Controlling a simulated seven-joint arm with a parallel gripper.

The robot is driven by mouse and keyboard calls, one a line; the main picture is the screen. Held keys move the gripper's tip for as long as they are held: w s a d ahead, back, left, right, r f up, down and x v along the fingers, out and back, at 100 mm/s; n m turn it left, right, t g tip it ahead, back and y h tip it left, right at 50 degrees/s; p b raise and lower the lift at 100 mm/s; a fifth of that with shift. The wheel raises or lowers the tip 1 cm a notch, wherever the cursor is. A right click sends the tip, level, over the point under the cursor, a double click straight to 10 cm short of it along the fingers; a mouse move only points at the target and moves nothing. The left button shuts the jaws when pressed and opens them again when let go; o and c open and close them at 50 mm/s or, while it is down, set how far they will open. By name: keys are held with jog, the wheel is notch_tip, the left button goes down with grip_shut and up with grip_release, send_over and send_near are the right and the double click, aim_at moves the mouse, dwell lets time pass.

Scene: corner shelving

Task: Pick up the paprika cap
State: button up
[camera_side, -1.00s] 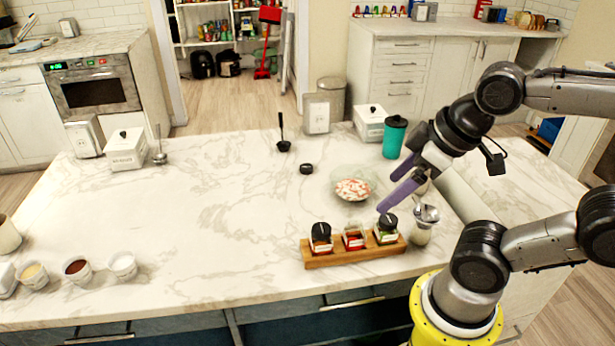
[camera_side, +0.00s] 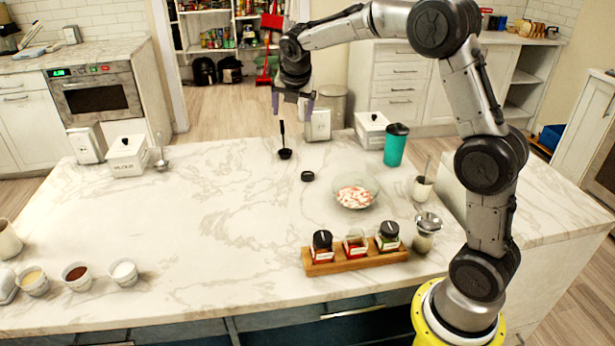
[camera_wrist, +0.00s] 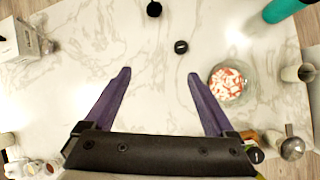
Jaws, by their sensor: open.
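A small round black cap (camera_side: 307,176) lies alone on the marble counter, left of the glass bowl. It also shows in the wrist view (camera_wrist: 181,46), beyond the fingertips and a little toward the right one. My gripper (camera_side: 292,104) hangs high above the counter, fingers pointing down, open and empty. In the wrist view its two purple fingers (camera_wrist: 159,74) are wide apart. The wooden rack (camera_side: 356,264) holds three spice jars. The middle jar (camera_side: 355,246) has no black cap on it, while the outer two have theirs. I cannot read the labels.
A glass bowl (camera_side: 355,190) of red and white pieces stands right of the cap. A black ladle (camera_side: 285,154) stands behind it, with a teal cup (camera_side: 395,145) at the back right. The counter left of the cap is clear.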

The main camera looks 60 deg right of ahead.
jog(key=w+d+f+g, duration=0.15)
jog(key=d+f, duration=0.25)
jog(key=f, duration=0.4)
send_near(307, 174)
jog(key=shift+w+d+f+g, duration=0.1)
jog(key=shift+w+f+g, duration=0.2)
jog(key=shift+f, duration=0.25)
jog(key=shift+w+d+f+g, duration=0.15)
jog(key=shift+w+f, duration=0.2)
jog(key=shift+f, duration=0.2)
jog(key=shift+x, duration=2.8)
jog(key=shift+s+d, duration=0.15)
jog(key=shift+s, duration=0.05)
jog(key=shift+c, duration=0.2)
grip_shut()
